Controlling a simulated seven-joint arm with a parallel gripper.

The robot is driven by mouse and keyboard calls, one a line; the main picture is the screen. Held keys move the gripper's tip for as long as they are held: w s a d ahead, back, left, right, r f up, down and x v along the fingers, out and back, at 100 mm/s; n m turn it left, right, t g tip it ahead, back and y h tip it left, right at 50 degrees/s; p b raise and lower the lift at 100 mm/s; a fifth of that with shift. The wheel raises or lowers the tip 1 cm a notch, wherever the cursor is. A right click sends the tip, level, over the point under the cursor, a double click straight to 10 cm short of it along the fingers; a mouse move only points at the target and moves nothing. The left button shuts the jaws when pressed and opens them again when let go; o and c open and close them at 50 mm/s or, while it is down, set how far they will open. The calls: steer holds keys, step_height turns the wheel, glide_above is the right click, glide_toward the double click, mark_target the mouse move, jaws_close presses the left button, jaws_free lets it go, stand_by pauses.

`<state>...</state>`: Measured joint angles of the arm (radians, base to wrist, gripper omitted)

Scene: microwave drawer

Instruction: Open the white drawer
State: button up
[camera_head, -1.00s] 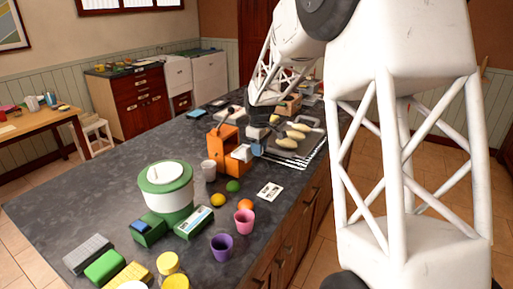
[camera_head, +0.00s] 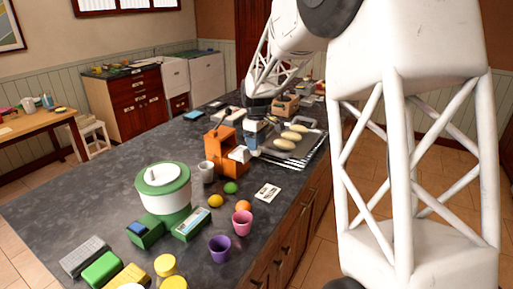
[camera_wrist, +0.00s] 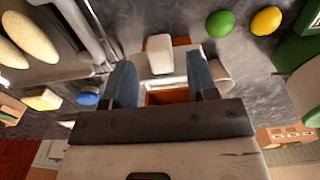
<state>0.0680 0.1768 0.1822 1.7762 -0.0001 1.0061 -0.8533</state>
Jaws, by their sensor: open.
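The orange microwave-like box (camera_head: 220,146) stands on the dark counter. Its white drawer (camera_head: 239,154) sticks out on the right side, low down. In the wrist view, the drawer's white block-like front (camera_wrist: 160,54) shows just beyond and between my fingertips, with orange parts behind it. My gripper (camera_head: 251,137) is beside the box on its right, close to the drawer. In the wrist view my gripper (camera_wrist: 162,82) has its two blue fingers apart, with nothing clearly held between them. Whether a finger touches the drawer cannot be told.
A tray with pale loaf-like items (camera_head: 286,143) lies just right of my gripper. A green-and-white pot (camera_head: 164,188) is further left.

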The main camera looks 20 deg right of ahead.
steer(key=shift+r, duration=2.35)
steer(key=shift+s, duration=0.1)
steer(key=shift+s+r, duration=0.2)
steer(key=shift+s, duration=0.1)
steer(key=s+a+r+m+t, duration=0.1)
steer(key=s+r+m, duration=0.1)
steer(key=s, duration=1)
steer(key=s+a+r+m, duration=0.1)
steer(key=s+a+m, duration=0.1)
steer(key=s, duration=0.9)
steer(key=s+a+r+m+t, duration=0.1)
steer(key=s+r+m, duration=0.15)
steer(key=s, duration=0.95)
steer(key=s+f+m, duration=0.2)
steer(key=s+f, duration=0.3)
steer(key=s, duration=0.7)
steer(key=shift+s+a+f+m+t, duration=0.15)
steer(key=shift+a+m+t, duration=0.2)
steer(key=shift+a, duration=0.1)
